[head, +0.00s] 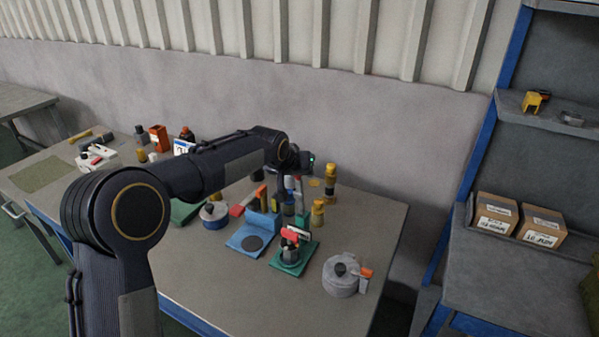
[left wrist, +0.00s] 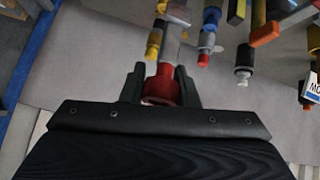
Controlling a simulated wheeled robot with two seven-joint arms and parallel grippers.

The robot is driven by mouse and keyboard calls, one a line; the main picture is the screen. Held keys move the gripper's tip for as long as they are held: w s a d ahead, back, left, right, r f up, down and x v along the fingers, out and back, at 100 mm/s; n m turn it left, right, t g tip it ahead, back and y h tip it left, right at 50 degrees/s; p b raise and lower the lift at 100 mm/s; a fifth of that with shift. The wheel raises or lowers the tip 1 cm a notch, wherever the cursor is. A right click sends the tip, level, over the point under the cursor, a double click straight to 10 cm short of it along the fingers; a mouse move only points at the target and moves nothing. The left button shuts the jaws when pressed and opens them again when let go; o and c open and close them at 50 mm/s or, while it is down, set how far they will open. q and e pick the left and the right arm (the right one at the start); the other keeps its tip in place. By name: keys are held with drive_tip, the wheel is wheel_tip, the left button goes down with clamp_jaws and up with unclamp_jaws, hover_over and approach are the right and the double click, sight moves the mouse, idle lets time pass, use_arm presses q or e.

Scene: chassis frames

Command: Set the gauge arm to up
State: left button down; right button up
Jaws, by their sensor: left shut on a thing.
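My left gripper (left wrist: 163,78) is shut on a red-ended piece (left wrist: 164,88), which sits between its two dark fingers. A grey part continues beyond the red end. In the head view my left gripper (head: 291,183) is over the back right of the bench, pointing down among several small items. The red end (head: 299,181) shows there above a grey upright part. I cannot tell for sure whether this piece is the gauge arm, nor its exact angle. Its lower part is crowded by neighbours. My right gripper is not in view.
A teal fixture (head: 290,262) with a red-and-white top, a blue fixture (head: 252,240) and a grey round pot (head: 342,276) stand in front. The bench's right corner (head: 385,215) is clear.

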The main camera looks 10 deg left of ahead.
use_arm(q)
drive_tip(key=shift+s+d+f, duration=0.15)
drive_tip(key=shift+f, duration=0.25)
drive_tip(key=c, duration=1.4)
unclamp_jaws()
drive_tip(key=shift+o, duration=1.3)
drive_tip(key=shift+w, duration=0.2)
drive_tip(key=shift+r, duration=0.15)
drive_tip(key=shift+s+a+r, duration=0.2)
drive_tip(key=shift+s+r, duration=0.15)
drive_tip(key=shift+r, duration=0.1)
drive_tip(key=b+v, duration=0.2)
drive_tip(key=v, duration=0.4)
drive_tip(key=shift+s+r, duration=0.25)
drive_tip(key=shift+s, duration=0.1)
